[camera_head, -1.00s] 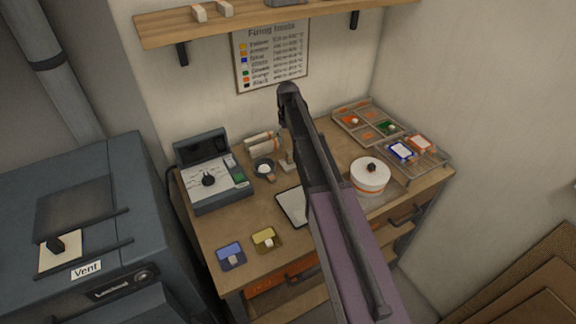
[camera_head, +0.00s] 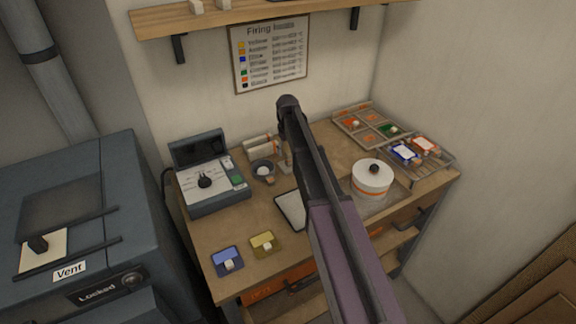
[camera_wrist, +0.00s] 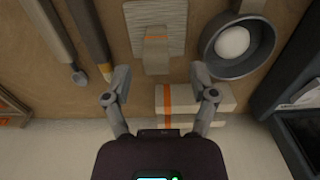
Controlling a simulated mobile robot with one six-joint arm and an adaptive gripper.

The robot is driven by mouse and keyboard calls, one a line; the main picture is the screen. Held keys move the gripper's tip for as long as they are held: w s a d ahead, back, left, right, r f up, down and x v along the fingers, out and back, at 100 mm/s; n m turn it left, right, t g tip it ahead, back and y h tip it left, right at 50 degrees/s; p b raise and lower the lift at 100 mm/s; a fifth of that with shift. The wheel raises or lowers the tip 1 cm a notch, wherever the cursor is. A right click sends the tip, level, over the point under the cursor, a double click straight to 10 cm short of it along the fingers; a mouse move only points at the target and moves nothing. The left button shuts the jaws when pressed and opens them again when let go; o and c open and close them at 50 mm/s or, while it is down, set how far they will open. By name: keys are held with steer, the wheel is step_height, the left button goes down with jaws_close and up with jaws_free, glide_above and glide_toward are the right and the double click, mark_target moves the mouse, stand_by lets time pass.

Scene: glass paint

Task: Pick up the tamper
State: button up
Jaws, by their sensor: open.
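What looks like the tamper, a pale wooden handle with an orange band (camera_wrist: 156,50) on a ribbed square base (camera_wrist: 172,14), is at the top middle of the wrist view. In the head view the tamper (camera_head: 285,160) stands on the bench beside a small dark bowl, partly covered by my arm. My gripper (camera_wrist: 160,78) is open and empty. Its fingers are spread to either side of the handle's lower end in the picture; I cannot tell the gap in depth. In the head view my gripper is hidden behind my arm.
A dark bowl with a white ball (camera_wrist: 233,42) is close right of the tamper in the wrist view. A white lidded pot (camera_head: 371,183) and racks (camera_head: 430,158) stand right.

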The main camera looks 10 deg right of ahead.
mark_target(289, 160)
steer(key=shift+f, duration=0.1)
steer(key=f+b, duration=0.3)
steer(key=shift+s+d+f, duration=0.15)
steer(key=shift+d, duration=0.1)
steer(key=shift+f+b, duration=0.9)
steer(key=shift+b, duration=0.2)
steer(key=shift+c, duration=0.2)
jaws_close()
